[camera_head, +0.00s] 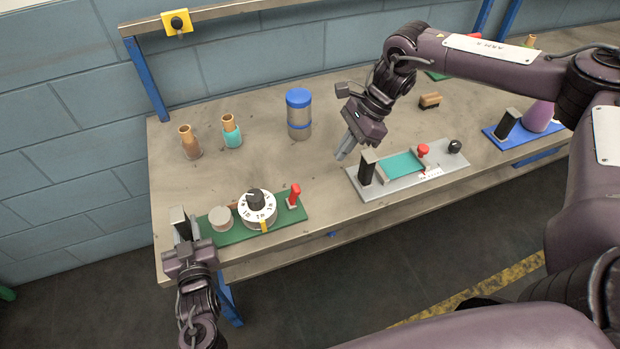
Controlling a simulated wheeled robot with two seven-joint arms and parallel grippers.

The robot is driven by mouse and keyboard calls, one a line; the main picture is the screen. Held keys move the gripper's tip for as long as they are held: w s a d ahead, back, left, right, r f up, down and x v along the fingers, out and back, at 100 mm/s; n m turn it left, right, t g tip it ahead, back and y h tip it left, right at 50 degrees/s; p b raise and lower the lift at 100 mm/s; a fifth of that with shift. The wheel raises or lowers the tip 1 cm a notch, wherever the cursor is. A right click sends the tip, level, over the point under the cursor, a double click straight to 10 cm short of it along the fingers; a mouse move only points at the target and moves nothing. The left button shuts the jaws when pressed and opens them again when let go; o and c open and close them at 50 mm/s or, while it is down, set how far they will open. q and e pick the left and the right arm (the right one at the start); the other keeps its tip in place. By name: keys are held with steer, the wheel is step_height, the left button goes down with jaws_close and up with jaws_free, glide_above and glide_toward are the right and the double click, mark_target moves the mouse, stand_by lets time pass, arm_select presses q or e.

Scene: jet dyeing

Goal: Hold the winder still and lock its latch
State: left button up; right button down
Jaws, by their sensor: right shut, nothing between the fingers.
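No readable label tells which fixture is the winder. A green board (232,237) at the table's front left carries a white numbered dial (257,209), a beige disc and an upright red lever (294,195). A grey board (405,184) in the middle carries a black post (367,167), a teal tray and a red knob (423,150). My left gripper (182,226) is at the left end of the green board, by a dark upright piece; its fingers are hard to make out. My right gripper (346,151) is shut and empty, pointing down just behind the black post.
A blue board (520,133) with a black post and purple cone (538,117) stands at the right. Two bottles (190,143) and a blue-lidded jar (299,114) stand behind the green board. A wooden-handled brush-like item (429,101) lies behind my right gripper.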

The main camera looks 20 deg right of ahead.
mark_target(294, 195)
steer(key=shift+s+d+n, duration=0.1)
steer(key=shift+d+n, duration=0.25)
steer(key=shift+n, duration=0.05)
steer(key=x, duration=1)
steer(key=shift+r, duration=0.1)
steer(key=a, duration=0.3)
steer(key=shift+a+r, duration=0.15)
steer(key=shift+r, duration=0.25)
steer(key=shift+a+r, duration=0.15)
steer(key=shift+a, duration=0.2)
